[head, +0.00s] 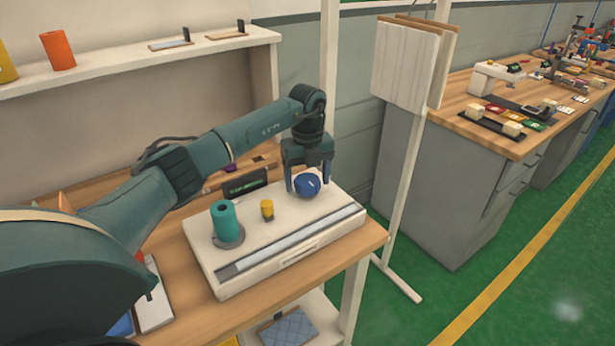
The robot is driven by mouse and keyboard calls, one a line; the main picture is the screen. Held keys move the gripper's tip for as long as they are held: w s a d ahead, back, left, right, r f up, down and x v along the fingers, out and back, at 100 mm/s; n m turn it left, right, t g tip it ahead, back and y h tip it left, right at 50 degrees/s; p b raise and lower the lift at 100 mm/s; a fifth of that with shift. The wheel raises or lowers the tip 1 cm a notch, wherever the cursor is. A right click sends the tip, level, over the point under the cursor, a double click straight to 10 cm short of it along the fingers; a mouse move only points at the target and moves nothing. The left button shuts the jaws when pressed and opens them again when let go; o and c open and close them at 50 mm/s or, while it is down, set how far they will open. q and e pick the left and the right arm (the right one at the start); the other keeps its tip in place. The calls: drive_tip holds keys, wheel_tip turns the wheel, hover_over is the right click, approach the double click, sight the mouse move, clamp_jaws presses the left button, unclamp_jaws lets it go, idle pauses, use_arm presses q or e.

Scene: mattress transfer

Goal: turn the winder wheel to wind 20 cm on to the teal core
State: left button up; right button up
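The winder is a white box-like unit (208,254) on the wooden bench. A teal core (224,220) stands upright on a grey disc at its left end. The winder wheel (307,187) is blue with a small white mark, at its right end. My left gripper (308,180) points down over the wheel, its fingers spread wide on either side of it. Slim gaps seem to show between fingers and wheel. A small yellow post (267,208) stands between core and wheel. My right gripper is out of view.
A dark display box (245,183) stands behind the winder. A grey strip (290,240) runs along its front. A shelf (130,66) is behind my arm. A white post stand (400,190) is right of the bench, with green floor beyond.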

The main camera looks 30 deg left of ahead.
use_arm(q)
drive_tip(key=c, duration=0.9)
drive_tip(key=shift+c, duration=0.2)
